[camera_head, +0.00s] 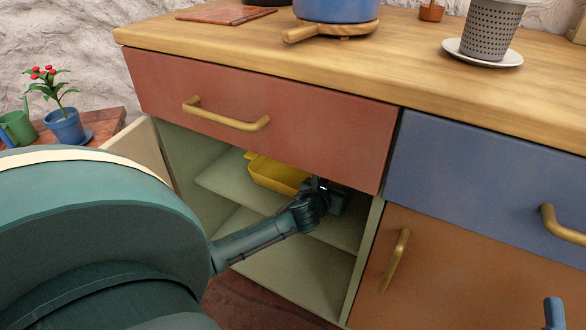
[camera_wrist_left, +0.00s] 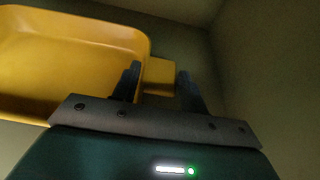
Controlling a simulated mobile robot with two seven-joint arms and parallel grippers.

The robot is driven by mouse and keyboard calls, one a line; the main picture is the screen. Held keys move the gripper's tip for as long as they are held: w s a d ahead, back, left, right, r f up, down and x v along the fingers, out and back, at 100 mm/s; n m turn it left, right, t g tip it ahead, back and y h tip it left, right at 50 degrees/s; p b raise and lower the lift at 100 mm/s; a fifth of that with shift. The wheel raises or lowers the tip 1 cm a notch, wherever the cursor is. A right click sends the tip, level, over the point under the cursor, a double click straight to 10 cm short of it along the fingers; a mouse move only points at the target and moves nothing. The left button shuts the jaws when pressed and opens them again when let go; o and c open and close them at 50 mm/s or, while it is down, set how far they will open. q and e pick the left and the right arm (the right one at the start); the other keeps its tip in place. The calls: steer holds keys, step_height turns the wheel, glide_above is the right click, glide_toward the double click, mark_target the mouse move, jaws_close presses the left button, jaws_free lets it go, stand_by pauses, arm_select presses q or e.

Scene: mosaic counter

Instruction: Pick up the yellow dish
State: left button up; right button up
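The yellow dish (camera_head: 275,175) sits on the upper shelf inside the open cabinet under the red drawer. It is a shallow tray with a tab handle. My left gripper (camera_head: 337,198) reaches into the cabinet at the dish's right end. In the left wrist view, the dish (camera_wrist_left: 70,60) fills the left side, and its tab handle (camera_wrist_left: 159,76) lies between the two fingers of my left gripper (camera_wrist_left: 160,72). The fingers are apart, with a gap visible beside the right finger.
The red drawer (camera_head: 270,115) is shut just above the opening, and the shelf (camera_head: 225,180) is under the dish. The cabinet's right wall (camera_head: 362,250) is close to my gripper. The open door (camera_head: 142,150) stands at left. A blue pot (camera_head: 336,10) is on the counter.

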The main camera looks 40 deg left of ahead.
arm_select(q)
jaws_close()
steer(key=shift+r, duration=0.15)
stand_by(0.4)
